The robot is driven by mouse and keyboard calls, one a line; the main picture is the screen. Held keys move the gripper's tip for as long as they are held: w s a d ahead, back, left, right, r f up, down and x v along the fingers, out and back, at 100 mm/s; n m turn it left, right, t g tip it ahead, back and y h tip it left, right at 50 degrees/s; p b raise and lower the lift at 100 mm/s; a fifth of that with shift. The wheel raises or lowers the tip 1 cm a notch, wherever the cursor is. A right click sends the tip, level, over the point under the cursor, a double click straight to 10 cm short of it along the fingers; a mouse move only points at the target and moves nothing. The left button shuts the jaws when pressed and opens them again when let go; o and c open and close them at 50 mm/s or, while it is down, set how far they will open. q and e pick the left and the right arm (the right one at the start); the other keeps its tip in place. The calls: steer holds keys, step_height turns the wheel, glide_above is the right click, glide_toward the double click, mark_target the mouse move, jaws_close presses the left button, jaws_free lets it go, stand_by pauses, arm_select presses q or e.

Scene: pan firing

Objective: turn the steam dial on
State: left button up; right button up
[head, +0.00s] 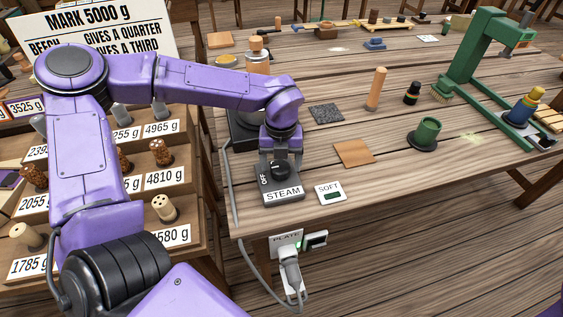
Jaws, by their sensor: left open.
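The steam dial (281,172) is a dark knob on a small grey box with a white STEAM label (283,194), near the table's front left corner. An OFF mark shows at the left of the knob. My left gripper (281,161) points down at the dial from behind and above, with its fingers open. Its fingertips are close to the knob; I cannot tell whether they touch it. The knob's upper part is partly hidden, so its exact setting is hard to read. My right gripper is not in view.
A SOFT sign (330,192) stands right of the steam box. A dark appliance (246,132) with a metal pot is behind my left arm. A labelled rack (195,215) is at left.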

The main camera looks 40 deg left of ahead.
arm_select(q)
steer(key=shift+f, duration=0.4)
steer(key=shift+s, duration=0.3)
steer(key=shift+w, duration=0.15)
steer(key=c, duration=1)
steer(key=shift+c, duration=0.2)
